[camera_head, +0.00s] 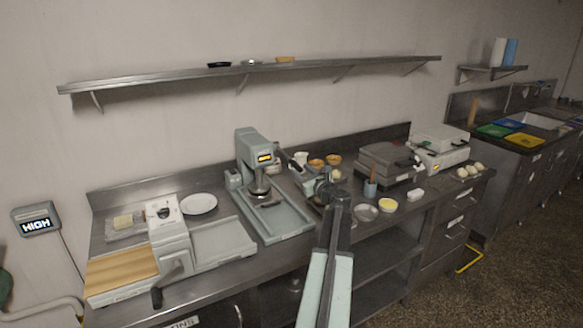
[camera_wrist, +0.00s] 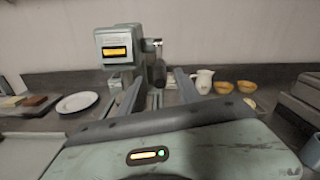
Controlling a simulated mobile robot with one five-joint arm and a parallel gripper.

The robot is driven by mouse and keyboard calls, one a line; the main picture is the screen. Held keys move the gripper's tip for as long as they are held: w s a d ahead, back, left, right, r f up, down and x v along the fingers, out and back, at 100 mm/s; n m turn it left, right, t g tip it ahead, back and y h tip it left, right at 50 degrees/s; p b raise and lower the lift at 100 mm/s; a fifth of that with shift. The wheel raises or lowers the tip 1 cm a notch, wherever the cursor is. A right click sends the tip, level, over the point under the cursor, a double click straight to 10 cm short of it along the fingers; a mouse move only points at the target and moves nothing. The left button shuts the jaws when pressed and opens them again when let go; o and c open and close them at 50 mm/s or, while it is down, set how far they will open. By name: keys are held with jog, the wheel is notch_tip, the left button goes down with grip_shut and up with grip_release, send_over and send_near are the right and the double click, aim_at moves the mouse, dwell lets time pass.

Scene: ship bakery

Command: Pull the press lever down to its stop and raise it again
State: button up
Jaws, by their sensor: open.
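The press (camera_head: 252,146) is a grey-green machine with a lit yellow display, standing on the counter left of my gripper. In the wrist view the press head (camera_wrist: 118,47) is at upper left. Its lever (camera_wrist: 157,70) comes off the right side of the head and hangs down with a dark grip. My gripper (camera_wrist: 159,78) is open, with one finger on each side of the grip in the picture. Gaps show on both sides, and I cannot tell how deep the grip sits between the fingers. In the head view my gripper (camera_head: 290,167) is beside the press head, partly overlapping the lever.
A white plate (camera_head: 199,203) and a machine with a crank (camera_head: 172,240) stand to the left. A white jug (camera_wrist: 204,80) and orange bowls (camera_wrist: 223,87) are behind and right. A dark hot-plate machine (camera_head: 388,163) stands farther right. A wall shelf (camera_head: 260,70) runs above.

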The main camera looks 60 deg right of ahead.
aim_at(293, 164)
jog(key=x, duration=0.7)
jog(key=shift+w+d, duration=0.1)
jog(key=shift+d, duration=0.05)
grip_shut()
dwell(1.1)
